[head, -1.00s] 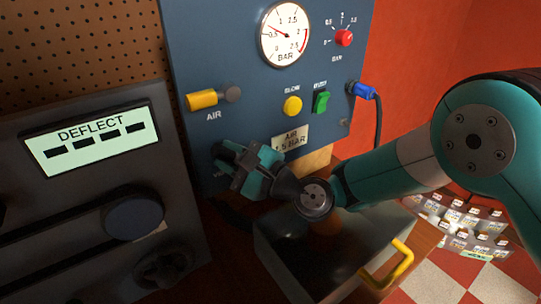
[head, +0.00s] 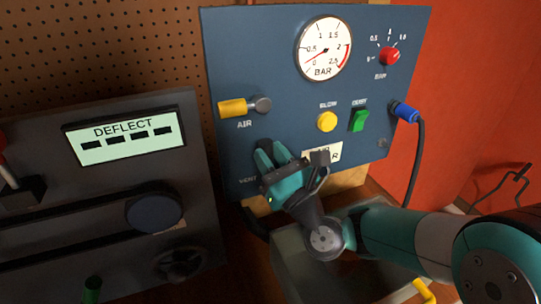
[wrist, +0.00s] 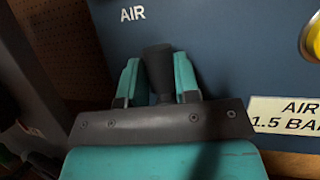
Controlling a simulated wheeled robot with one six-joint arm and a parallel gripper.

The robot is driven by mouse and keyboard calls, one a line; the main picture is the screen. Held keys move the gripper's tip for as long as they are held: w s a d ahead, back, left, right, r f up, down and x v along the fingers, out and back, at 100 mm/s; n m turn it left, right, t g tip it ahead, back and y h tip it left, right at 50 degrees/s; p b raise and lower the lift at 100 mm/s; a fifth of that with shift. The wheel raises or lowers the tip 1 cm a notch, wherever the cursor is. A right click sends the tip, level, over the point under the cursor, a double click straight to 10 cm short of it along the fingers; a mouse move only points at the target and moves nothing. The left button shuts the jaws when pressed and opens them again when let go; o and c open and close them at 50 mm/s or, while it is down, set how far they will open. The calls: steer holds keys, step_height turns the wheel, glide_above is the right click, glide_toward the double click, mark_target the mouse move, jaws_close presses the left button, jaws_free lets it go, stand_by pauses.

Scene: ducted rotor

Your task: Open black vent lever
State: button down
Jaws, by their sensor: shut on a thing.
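The black vent lever (wrist: 157,66) stands between the two teal fingers of my gripper in the wrist view, its dark end showing upright above them. In the head view its dark rounded end (head: 263,144) shows just above my gripper (head: 272,155), low on the blue panel. My gripper is shut on the lever. The fingers and wrist hide the lever's lower part and pivot. A faint VENT label (head: 248,181) is left of the fingers.
The blue panel (head: 225,60) carries a pressure gauge (head: 323,50) with its needle near 0, a yellow AIR lever (head: 233,108) lying sideways above my gripper, a yellow button (head: 327,121), a green switch (head: 359,120) and a red knob (head: 390,56). A dark DEFLECT unit (head: 100,210) stands left.

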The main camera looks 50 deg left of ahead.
steer(key=shift+w+m+t, duration=0.1)
steer(key=shift+m+t, duration=0.3)
steer(key=shift+m, duration=0.2)
steer(key=c, duration=0.8)
jaws_free()
steer(key=shift+c, duration=0.2)
